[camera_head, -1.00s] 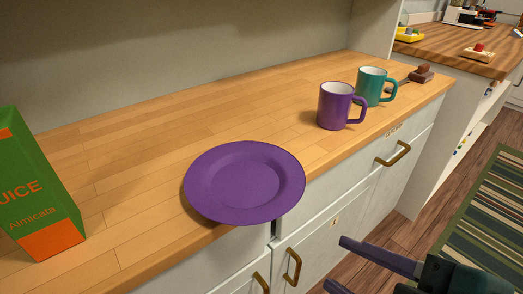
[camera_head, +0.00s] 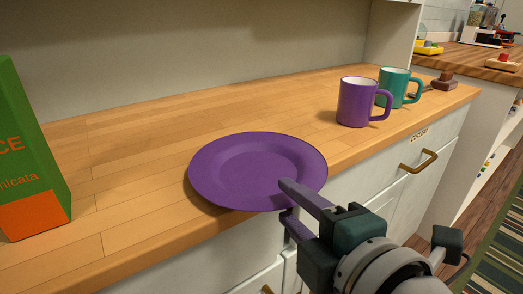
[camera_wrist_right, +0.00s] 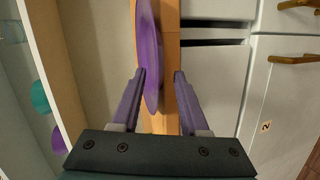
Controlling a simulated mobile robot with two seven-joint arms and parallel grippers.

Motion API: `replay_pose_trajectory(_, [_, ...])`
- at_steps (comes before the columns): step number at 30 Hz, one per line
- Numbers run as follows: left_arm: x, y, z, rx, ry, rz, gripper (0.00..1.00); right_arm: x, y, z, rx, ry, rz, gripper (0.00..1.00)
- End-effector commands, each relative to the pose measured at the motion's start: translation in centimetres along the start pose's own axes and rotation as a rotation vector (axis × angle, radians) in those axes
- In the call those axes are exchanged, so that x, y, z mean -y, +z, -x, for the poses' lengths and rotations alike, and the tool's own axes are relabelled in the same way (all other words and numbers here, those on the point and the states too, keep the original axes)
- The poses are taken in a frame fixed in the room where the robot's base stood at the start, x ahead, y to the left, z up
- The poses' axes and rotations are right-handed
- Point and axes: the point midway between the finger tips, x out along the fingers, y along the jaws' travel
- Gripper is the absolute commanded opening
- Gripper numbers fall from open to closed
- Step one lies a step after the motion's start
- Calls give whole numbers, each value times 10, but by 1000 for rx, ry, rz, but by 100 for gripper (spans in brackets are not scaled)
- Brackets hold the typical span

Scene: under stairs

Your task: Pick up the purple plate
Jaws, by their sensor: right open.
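The purple plate (camera_head: 225,178) lies on the wooden counter (camera_head: 140,160), its near rim over the front edge. My right gripper (camera_head: 286,199) is at the plate's near right rim, open, one finger above the rim and the other lower. In the right wrist view the plate (camera_wrist_right: 150,60) shows almost edge-on, its rim between the two open fingers (camera_wrist_right: 160,76) and closer to the left one. Whether a finger touches it I cannot tell. My left gripper is not in view.
A purple mug (camera_head: 357,103) and a teal mug (camera_head: 394,86) stand to the right of the plate. A green and orange juice carton (camera_head: 30,170) stands at the left. White cabinets with brass handles (camera_head: 419,162) are below the counter. The counter behind the plate is clear.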

Motion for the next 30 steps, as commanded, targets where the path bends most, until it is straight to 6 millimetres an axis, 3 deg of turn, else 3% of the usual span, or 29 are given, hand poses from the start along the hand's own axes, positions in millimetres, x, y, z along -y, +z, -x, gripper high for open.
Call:
replay_pose_trajectory(4, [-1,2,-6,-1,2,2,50,1,0,-16,0,0,-3,44])
replay_pose_trajectory(11, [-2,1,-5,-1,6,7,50,1,0,-18,0,-2,-1,44])
replay_pose_trajectory(23, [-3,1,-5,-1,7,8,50,1,0,-17,1,-2,-1,0])
replay_pose_trajectory(30, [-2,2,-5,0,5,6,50,1,0,-17,1,-2,-1,0])
